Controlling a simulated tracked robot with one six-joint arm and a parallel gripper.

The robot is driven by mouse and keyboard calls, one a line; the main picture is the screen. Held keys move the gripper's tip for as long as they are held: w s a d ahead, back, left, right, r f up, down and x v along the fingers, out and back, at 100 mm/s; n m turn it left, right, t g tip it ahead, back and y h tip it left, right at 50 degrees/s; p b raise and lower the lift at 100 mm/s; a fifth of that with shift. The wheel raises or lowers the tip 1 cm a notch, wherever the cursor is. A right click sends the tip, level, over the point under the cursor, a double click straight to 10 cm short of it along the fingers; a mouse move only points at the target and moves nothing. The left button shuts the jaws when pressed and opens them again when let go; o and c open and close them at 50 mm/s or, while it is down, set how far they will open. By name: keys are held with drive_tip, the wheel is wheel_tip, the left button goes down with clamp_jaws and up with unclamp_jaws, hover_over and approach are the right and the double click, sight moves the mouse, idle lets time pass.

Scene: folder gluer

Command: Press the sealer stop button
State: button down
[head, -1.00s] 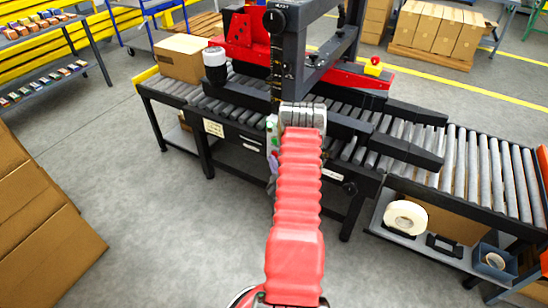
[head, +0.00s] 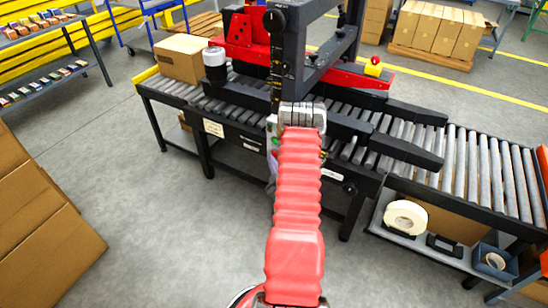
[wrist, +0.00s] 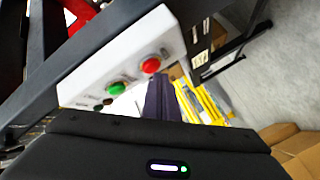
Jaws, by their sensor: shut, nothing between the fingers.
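The sealer's pale control box shows in the wrist view (wrist: 125,62) and, partly hidden by my arm, in the head view (head: 271,130). It carries a red button (wrist: 151,64), which looks like the stop button, and a green button (wrist: 117,88) to its lower left. Small dark controls sit beyond the green one. My gripper (wrist: 167,80) is shut and empty, its dark fingers just below and right of the red button in the wrist view. I cannot tell whether they touch the box. In the head view my arm hides most of the gripper and the red button.
The carton sealer (head: 310,70) stands over a roller conveyor (head: 455,170) behind the box. A carton (head: 183,57) sits on the conveyor's left end. A tape roll (head: 405,217) lies on the lower shelf at right. Cartons (head: 45,230) stand at left; the floor between is clear.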

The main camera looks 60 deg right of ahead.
drive_tip(key=shift+a, duration=0.35)
drive_tip(key=shift+a, duration=0.15)
drive_tip(key=shift+s+a, duration=0.15)
drive_tip(key=shift+a, duration=1.3)
drive_tip(key=shift+s+a, duration=0.15)
drive_tip(key=shift+a, duration=1.25)
